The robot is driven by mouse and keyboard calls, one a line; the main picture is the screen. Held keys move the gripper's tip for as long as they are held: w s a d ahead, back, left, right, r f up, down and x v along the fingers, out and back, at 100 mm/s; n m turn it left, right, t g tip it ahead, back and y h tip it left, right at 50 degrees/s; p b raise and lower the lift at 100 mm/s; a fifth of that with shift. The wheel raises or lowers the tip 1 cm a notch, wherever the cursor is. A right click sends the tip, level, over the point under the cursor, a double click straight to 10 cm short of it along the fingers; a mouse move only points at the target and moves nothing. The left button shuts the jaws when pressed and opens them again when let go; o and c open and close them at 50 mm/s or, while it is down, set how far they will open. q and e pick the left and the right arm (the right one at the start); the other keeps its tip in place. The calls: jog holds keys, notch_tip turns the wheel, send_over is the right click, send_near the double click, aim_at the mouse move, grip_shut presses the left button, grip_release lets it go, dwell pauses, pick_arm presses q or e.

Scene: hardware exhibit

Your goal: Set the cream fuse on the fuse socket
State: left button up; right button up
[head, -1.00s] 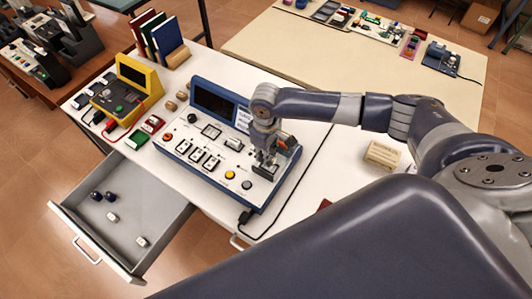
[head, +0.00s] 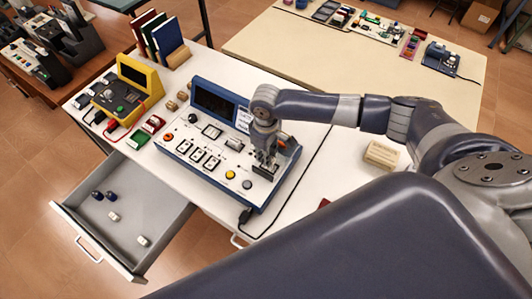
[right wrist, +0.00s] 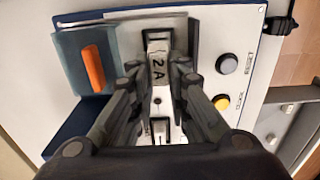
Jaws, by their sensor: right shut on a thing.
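My right gripper (right wrist: 158,95) is shut on a pale block marked "2A" (right wrist: 158,68), which looks like the cream fuse. The fuse lies between the fingers, close over the white panel. In the head view my right gripper (head: 265,162) is at the right end of the blue-framed console (head: 212,165) and hides the fuse. The fuse socket is mostly hidden under the fingers; metal and dark parts (right wrist: 160,130) show between them. I cannot tell whether the fuse touches the socket. My left gripper is not in view.
A block with an orange handle (right wrist: 93,68) stands beside the fingers. Grey (right wrist: 227,63) and yellow (right wrist: 222,102) buttons are on the other side. An open drawer (head: 165,232) holds several small parts. A yellow device (head: 125,90) and a beige block (head: 381,155) stand on the table.

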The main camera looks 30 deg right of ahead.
jog(key=o, duration=0.5)
jog(key=shift+o, duration=0.2)
notch_tip(320, 180, up, 3)
jog(key=p, duration=0.3)
jog(key=shift+r, duration=0.25)
notch_tip(320, 180, up, 8)
jog(key=shift+f, duration=0.25)
dwell(0.5)
